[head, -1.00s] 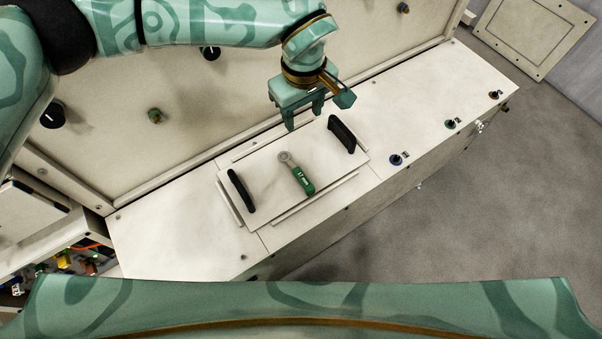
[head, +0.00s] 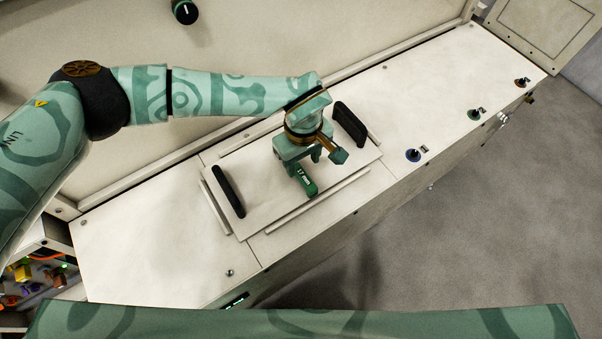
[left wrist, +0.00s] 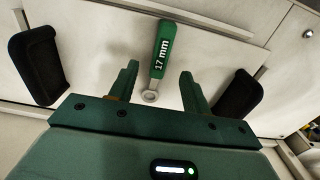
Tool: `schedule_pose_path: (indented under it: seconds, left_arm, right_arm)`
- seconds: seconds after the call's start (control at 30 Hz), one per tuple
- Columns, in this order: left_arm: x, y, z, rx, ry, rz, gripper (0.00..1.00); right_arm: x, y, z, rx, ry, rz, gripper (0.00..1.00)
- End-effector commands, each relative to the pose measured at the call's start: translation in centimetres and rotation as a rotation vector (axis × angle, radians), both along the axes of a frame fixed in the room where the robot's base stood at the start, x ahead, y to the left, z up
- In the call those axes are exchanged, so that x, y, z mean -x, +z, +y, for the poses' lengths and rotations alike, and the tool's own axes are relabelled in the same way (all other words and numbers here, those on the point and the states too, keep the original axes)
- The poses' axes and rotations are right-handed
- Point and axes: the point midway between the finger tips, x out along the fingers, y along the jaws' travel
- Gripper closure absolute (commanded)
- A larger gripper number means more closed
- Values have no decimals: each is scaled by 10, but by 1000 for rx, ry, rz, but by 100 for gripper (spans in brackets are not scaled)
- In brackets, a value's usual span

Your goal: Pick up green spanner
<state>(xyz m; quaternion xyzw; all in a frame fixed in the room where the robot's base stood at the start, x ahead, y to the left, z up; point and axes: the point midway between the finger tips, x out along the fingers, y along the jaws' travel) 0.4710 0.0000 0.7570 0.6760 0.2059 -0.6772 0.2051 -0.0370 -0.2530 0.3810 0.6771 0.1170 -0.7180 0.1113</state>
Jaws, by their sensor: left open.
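The green spanner (head: 306,183) lies on the white lid panel between two black handles. Its green handle shows in the head view, and its ring end is hidden under my left gripper (head: 305,168). In the left wrist view the spanner (left wrist: 162,52) shows whole, with "17 mm" on its handle and a metal ring end. My left gripper (left wrist: 158,85) is open and empty, with one finger on each side of the spanner's ring end. I cannot tell how high the fingers are above the panel. My right gripper is not in view.
The white lid panel (head: 259,203) has a black handle (head: 228,191) on the left and another (head: 350,123) on the right. Several small knobs, one blue (head: 413,155), sit on the counter to the right. A crate (head: 42,254) of coloured items is at lower left.

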Motion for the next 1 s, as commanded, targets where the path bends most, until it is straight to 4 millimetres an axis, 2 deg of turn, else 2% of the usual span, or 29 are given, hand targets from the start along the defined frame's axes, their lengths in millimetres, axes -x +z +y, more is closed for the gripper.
schedule_pose_path:
  seconds: [0.17,0.43,0.67,0.7,0.87,1.0]
  left_arm:
    - [-1,-11,0,1,0,0,52]
    - [-5,-55,4,1,0,4,52]
    - [-6,-56,4,1,1,-2,52]
    - [-6,-56,4,1,1,-2,55]
    - [-6,-56,4,1,0,-2,99]
    - [-6,-56,4,1,0,-2,100]
  right_arm:
    - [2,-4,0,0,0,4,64]
    - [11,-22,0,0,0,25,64]
    - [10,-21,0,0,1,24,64]
    - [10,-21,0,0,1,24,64]
    - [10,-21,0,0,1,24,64]
    - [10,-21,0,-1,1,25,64]
